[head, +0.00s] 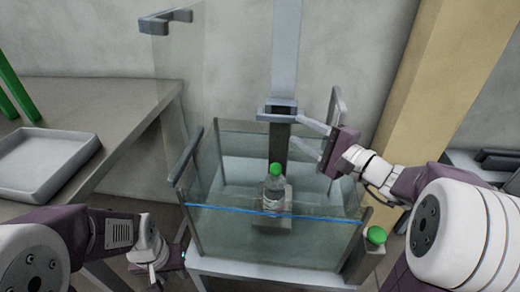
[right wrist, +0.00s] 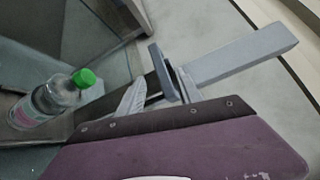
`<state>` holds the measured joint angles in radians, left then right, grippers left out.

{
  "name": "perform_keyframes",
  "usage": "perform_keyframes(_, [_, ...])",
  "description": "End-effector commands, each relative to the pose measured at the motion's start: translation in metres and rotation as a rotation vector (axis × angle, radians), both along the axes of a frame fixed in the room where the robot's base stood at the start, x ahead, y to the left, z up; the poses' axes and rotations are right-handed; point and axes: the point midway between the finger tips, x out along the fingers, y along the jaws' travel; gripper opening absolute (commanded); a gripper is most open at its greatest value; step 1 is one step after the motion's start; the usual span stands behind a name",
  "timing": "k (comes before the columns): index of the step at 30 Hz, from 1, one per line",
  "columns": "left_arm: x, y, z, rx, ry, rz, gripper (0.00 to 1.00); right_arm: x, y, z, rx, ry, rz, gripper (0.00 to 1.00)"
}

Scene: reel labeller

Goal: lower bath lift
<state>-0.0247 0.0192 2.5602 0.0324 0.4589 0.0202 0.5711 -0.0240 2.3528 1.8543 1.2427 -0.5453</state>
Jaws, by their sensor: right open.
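The bath is a clear glass tank (head: 225,240) with a grey frame and a blue line across its front. The lift's grey upright column (head: 286,45) stands at its back, with a grey collar or handle (head: 277,112) on it. A bottle with a green cap (head: 274,190) stands upright on the lift's small platform (head: 272,222), inside the tank. My right gripper (head: 297,132) is open beside the collar. In the right wrist view its fingers (right wrist: 158,92) lie either side of the grey handle (right wrist: 162,72); contact is unclear. My left gripper (head: 180,257) is low at the left, its jaws unclear.
A grey table with a shallow grey tray (head: 45,160) and green posts (head: 15,90) is at the left. A clear panel with a grey handle (head: 164,20) stands behind the tank. A green knob (head: 376,235) is at the tank's front right. A tan pillar (head: 435,80) rises at the right.

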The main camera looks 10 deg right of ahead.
Motion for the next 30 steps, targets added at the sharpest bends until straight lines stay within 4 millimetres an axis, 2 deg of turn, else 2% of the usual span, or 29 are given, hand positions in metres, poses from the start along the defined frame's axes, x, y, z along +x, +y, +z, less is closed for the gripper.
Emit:
perform_keyframes(1, [0.000, 0.000, -0.023, 0.000, 0.000, 0.000, 0.36, -0.004, -0.005, -0.012, -0.077, -0.064, -0.026, 0.42])
perform_keyframes(2, [0.000, 0.000, -0.026, 0.000, 0.000, 0.000, 0.36, -0.005, -0.008, -0.011, -0.118, -0.096, -0.039, 0.42])
perform_keyframes(5, [0.000, 0.000, -0.027, 0.000, -0.001, 0.000, 0.36, -0.008, -0.012, -0.006, -0.196, -0.150, -0.062, 0.42])
perform_keyframes(10, [0.000, 0.000, -0.025, 0.000, -0.001, 0.000, 0.36, -0.004, -0.010, -0.002, -0.208, -0.158, -0.061, 0.42])
perform_keyframes(21, [0.000, 0.000, -0.036, 0.000, -0.001, 0.000, 0.36, 0.057, 0.025, -0.004, -0.204, -0.156, -0.058, 0.42])
perform_keyframes(25, [0.000, 0.000, -0.037, 0.000, -0.001, 0.000, 0.36, 0.069, 0.031, -0.003, -0.203, -0.155, -0.061, 0.42])
perform_keyframes(30, [0.000, 0.000, -0.037, 0.000, 0.000, 0.000, 0.36, 0.072, 0.032, -0.002, -0.203, -0.155, -0.063, 0.42])
